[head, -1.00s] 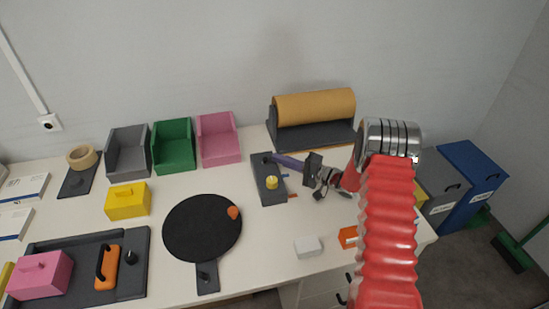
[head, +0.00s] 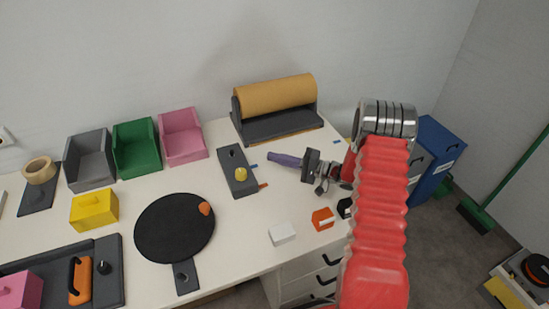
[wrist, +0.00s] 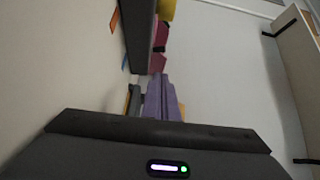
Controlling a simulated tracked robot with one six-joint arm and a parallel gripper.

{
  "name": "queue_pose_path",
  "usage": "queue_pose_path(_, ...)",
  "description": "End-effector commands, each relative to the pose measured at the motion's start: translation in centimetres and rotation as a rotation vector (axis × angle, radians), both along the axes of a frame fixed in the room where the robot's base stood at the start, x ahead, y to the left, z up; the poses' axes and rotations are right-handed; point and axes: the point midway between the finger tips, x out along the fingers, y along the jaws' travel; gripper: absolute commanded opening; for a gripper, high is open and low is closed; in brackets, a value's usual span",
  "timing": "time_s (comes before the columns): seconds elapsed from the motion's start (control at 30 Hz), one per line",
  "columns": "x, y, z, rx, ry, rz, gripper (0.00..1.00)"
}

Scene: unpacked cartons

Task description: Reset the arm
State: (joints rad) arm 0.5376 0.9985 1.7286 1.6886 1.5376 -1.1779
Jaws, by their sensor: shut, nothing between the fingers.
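My gripper (head: 272,157) has purple fingers and a dark body at the end of my red-sleeved arm. It reaches left above the right part of the white table (head: 255,215), just right of the dark block with a yellow knob (head: 241,174). In the wrist view the purple fingers (wrist: 160,96) are together, with nothing between them. The dark block (wrist: 138,35) shows ahead of them there. My sleeve hides part of the table's right end.
A paper roll holder (head: 280,127) stands at the back. Pink (head: 184,148), green (head: 136,162) and grey (head: 91,171) bins stand left of it. A black round board (head: 170,230), a white block (head: 282,234) and an orange block (head: 322,219) lie in front. A blue bin (head: 435,150) stands right.

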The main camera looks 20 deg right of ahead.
Motion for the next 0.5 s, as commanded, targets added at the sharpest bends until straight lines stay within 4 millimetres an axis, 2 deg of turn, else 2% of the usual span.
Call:
queue_pose_path(0.33, -0.1, 0.2, 0.3, -0.005, 0.002, 0.007, 0.00)
queue_pose_path(0.5, -0.7, 1.8, 2.0, -0.031, 0.023, 0.060, 0.00)
